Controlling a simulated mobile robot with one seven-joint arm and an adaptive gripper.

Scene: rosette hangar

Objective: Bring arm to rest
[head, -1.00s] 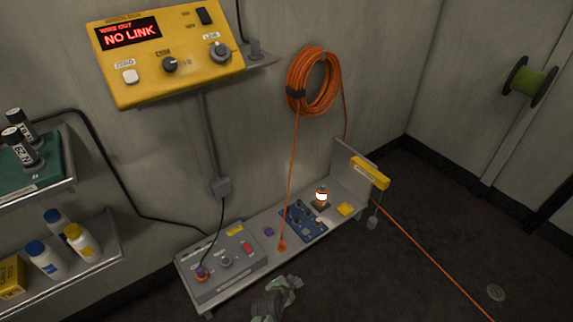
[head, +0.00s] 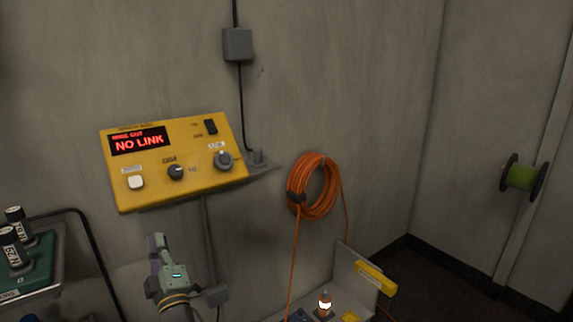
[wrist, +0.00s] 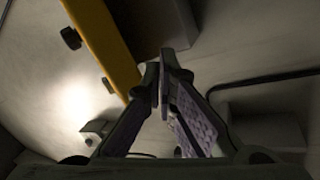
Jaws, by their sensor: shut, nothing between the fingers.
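My arm rises from the bottom of the head view, left of centre. Its gripper (head: 157,240) points up, in front of the grey wall and below the yellow panel (head: 178,190). In the wrist view my gripper (wrist: 163,72) shows two purple-padded fingers brought together at their tips, with nothing between them. The edge of the yellow panel also shows in the wrist view (wrist: 103,35), beyond the fingers at upper left. I cannot tell how far the gripper is from the wall.
The panel's red display (head: 139,142) reads NO LINK. A coiled orange cable (head: 314,186) hangs on the wall to the right. A shelf with a green tray (head: 38,262) is at left. A yellow-labelled bench end (head: 375,277) stands at lower right. A green spool (head: 522,177) hangs at far right.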

